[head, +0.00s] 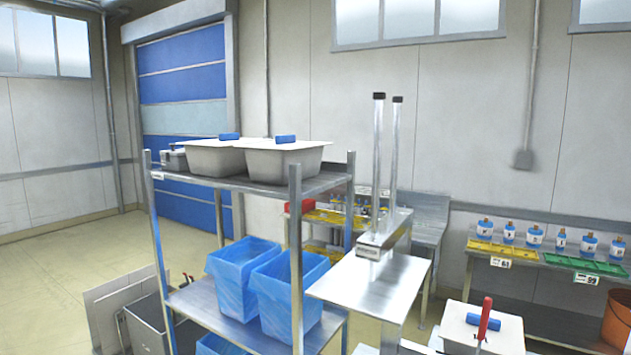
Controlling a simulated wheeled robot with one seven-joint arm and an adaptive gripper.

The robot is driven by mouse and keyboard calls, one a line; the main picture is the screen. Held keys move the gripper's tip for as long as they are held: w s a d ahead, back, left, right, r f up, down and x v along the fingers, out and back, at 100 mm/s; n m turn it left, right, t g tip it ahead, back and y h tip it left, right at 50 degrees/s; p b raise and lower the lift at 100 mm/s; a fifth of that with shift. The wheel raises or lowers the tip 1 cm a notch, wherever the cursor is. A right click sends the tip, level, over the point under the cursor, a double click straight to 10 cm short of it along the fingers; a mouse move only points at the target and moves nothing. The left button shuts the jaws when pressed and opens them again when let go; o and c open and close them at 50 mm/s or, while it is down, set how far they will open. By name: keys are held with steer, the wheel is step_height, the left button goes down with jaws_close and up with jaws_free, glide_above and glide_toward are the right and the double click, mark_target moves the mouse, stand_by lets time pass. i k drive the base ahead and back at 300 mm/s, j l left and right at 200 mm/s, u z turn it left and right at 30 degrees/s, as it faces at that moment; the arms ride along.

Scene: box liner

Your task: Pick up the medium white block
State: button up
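I cannot make out a medium white block for certain. White-lidded grey tubs (280,163) with blue handles stand side by side on the top shelf of a metal rack. A white lid (495,338) with a blue handle shows at the lower right, partly cut off by the bottom edge. My gripper is not in view.
The metal rack (295,260) holds blue-lined bins (285,290) on its middle shelf. To its right is a metal table (375,285) with two upright posts. A side table carries several bottles (534,237) and yellow and green trays (585,262). Open floor (60,265) lies left.

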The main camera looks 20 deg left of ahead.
mark_target(267, 163)
steer(key=i+j+z, duration=0.1)
steer(key=j+z, duration=0.25)
steer(key=j, duration=0.65)
steer(key=j+z, duration=0.3)
steer(key=j, duration=0.75)
steer(key=k+j+z, duration=0.15)
steer(key=j+z, duration=0.2)
steer(key=j, duration=0.65)
